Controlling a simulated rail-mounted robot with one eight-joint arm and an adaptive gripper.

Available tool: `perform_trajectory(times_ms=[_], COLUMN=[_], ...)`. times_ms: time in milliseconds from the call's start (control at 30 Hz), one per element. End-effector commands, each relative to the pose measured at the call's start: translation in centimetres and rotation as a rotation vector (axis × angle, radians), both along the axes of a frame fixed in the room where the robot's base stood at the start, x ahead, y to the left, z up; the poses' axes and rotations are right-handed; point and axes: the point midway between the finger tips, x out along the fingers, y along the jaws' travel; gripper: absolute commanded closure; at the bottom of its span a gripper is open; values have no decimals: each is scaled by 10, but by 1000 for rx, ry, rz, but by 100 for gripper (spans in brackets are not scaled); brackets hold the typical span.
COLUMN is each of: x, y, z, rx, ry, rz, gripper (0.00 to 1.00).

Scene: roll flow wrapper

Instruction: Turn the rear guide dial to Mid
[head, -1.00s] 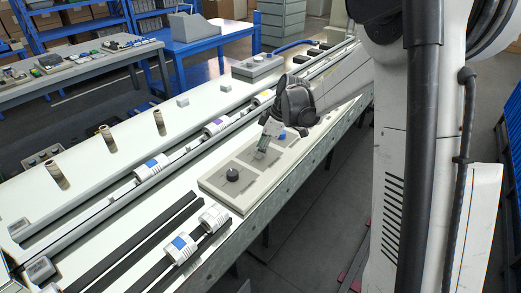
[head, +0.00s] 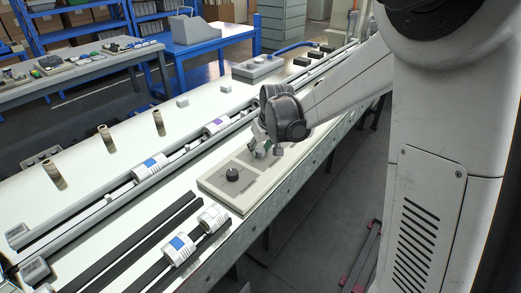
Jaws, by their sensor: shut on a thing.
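A beige control panel (head: 243,202) lies along the near edge of the white machine table. A black round dial (head: 232,174) stands clear on the panel's near section. My gripper (head: 265,151) points down at the panel's middle section, beyond the black dial. The blue dial farther along the panel is hidden behind my gripper. I cannot read any dial's setting or labels.
Long rails with white blue-marked rollers (head: 151,166) run beside the panel. Several brown cylinders (head: 107,139) stand on the table's far side. A grey box (head: 258,68) sits at the far end.

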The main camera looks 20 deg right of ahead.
Motion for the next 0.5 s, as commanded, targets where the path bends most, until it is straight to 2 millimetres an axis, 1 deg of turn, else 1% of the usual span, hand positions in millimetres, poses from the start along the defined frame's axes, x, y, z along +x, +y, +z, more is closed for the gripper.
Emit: perform_trajectory(times_ms=[500], x=[0], y=[3], z=[-1], rx=[-1], ry=[2], rz=[-483], gripper=[97])
